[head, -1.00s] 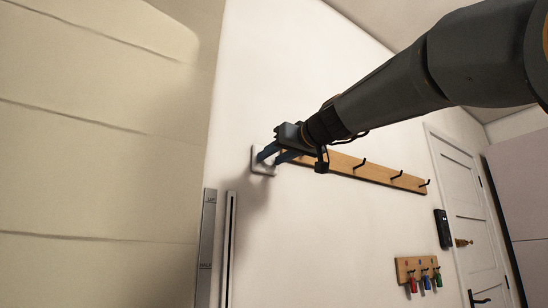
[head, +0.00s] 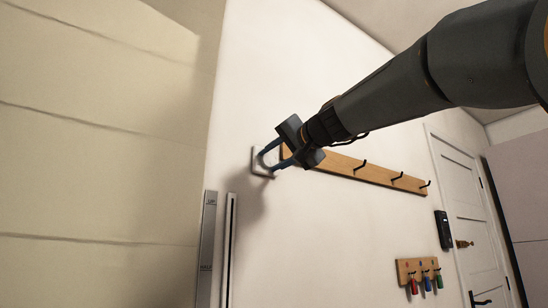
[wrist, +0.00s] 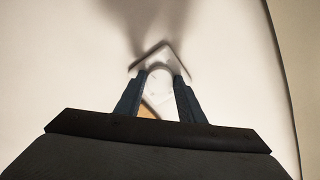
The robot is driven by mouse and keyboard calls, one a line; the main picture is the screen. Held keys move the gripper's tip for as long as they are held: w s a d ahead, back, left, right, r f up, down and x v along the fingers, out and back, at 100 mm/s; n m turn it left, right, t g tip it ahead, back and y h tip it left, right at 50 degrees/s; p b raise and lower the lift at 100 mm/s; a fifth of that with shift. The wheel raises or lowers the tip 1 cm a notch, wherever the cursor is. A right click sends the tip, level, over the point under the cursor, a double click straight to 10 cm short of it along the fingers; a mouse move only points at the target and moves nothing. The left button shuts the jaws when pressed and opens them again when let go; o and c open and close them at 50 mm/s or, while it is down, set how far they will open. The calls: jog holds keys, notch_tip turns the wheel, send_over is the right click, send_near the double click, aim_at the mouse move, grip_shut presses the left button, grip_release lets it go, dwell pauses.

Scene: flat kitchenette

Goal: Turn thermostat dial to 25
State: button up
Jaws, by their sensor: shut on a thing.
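The thermostat is a small white square plate (head: 256,166) on the wall, at the left end of the wooden hook rail. In the wrist view its plate (wrist: 172,52) looks tilted like a diamond, with a round white dial (wrist: 159,75) in the middle. My gripper (head: 270,160) is at the thermostat, its two blue-grey fingers on either side of the dial. The wrist view also shows my gripper (wrist: 160,80) shut on the dial. The dial's numbers and pointer are too small or hidden to read.
A wooden rail (head: 345,167) with black hooks runs right from the thermostat, close by my gripper. Below are a small key rack (head: 410,266) and grey vertical strips (head: 207,245). A white door (head: 462,190) stands at right.

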jog(key=shift+r+m+p, duration=0.1)
jog(key=shift+m+p, duration=0.2)
jog(key=shift+m, duration=1.1)
jog(key=o, duration=1)
jog(key=shift+o, duration=0.2)
jog(key=b+v, duration=0.1)
jog(key=v, duration=0.6)
jog(key=shift+s+d+b, duration=0.25)
jog(key=shift+d+b, duration=0.05)
jog(key=shift+b, duration=0.1)
